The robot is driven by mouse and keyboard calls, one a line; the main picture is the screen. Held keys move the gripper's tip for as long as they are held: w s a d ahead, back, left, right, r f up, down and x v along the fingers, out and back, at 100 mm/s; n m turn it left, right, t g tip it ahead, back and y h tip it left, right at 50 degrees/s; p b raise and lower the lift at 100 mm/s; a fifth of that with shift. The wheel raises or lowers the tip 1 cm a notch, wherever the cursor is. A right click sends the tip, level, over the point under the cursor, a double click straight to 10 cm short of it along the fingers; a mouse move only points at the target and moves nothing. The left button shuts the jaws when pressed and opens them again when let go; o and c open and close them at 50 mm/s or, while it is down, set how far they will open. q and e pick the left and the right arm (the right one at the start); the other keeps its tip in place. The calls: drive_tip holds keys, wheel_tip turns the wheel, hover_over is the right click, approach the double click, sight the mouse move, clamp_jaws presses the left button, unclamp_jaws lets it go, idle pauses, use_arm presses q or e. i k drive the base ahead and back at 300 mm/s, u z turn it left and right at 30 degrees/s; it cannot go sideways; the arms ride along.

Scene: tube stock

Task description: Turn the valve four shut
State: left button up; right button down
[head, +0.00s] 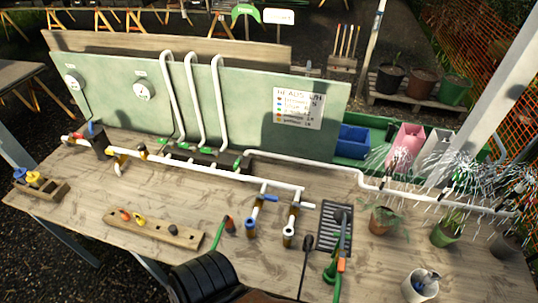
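A row of small green-handled valves sits on the dark manifold (205,157) at the foot of the green board. The rightmost green handle (238,163) is beside the white pipe (310,162) that runs right to the spraying heads. It is fourth from the left, but I can read no number on it. The other green handles (183,147) sit below the three tall bent pipes (191,100). Water sprays from the heads (465,175) over the plants at the right. Neither of my grippers can be made out in the head view.
A wooden tool block (155,230), a black grate (335,228), a hand tool and potted plants (385,220) occupy the front and right. A sign (298,107) hangs on the board. Bare bench (95,190) shows at left.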

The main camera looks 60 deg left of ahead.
sight(236, 164)
drive_tip(key=u, duration=2.25)
